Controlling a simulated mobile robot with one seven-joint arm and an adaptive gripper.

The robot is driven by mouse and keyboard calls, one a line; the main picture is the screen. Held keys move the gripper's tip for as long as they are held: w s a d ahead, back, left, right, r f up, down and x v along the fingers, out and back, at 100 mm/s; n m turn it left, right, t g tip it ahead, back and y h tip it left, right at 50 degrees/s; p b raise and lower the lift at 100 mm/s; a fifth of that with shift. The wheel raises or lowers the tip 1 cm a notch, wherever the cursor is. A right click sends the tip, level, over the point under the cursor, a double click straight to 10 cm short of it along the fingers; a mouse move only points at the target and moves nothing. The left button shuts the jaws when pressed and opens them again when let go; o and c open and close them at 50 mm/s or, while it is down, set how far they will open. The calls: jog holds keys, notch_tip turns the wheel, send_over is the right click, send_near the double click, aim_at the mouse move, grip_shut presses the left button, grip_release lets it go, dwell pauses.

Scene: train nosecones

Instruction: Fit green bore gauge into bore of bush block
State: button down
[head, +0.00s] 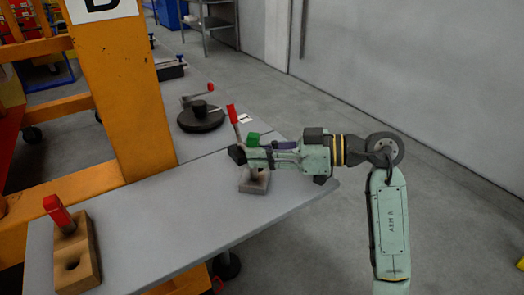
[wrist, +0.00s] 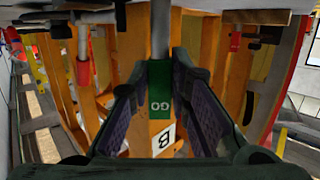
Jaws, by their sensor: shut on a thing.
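The green bore gauge (head: 252,139) is held in my gripper (head: 254,156), its green end showing above the fingers. In the wrist view its green handle (wrist: 160,88), marked GO, sits between the two purple-padded fingers (wrist: 160,75), with its metal shaft (wrist: 160,28) running to the top edge. A small grey-brown block (head: 256,187), apparently the bush block, sits on the table directly under my gripper. A dark spot shows on its top, partly hidden by the gripper. I cannot tell whether the gauge's lower end is above the bore or in it.
A wooden block (head: 78,256) with an open hole and a red-handled gauge (head: 58,214) stands at the front left of the grey table (head: 160,235). Another red handle (head: 232,114) rises behind my gripper. A dark round stand (head: 201,118) is further back. The middle table is clear.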

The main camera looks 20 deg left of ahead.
jog(key=shift+f+b, duration=0.7)
jog(key=shift+f, duration=0.4)
jog(key=c, duration=1.4)
grip_release()
jog(key=v, duration=1.2)
